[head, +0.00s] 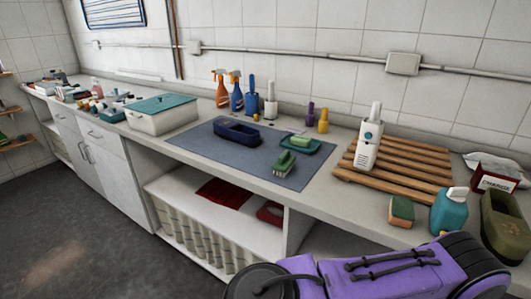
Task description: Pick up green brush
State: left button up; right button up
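A small green brush (284,163) with pale bristles lies on the blue-grey mat (215,149), near its right front part. Just behind it is a teal tray (316,147) with a small green block (301,141) on it, too small to identify surely. Neither of my grippers shows in the head view. A purple and black part at the bottom right appears to be mine, with no fingers visible. Nothing covers the brush.
A dark blue tub (237,131) stands left of the brush on the mat. Several bottles line the wall behind. A wooden slatted rack (395,165) with a white bottle (368,145), a sponge (401,211) and a teal bottle (449,210) are to the right.

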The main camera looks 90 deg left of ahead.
aim_at(283, 165)
jog(key=u, duration=2.5)
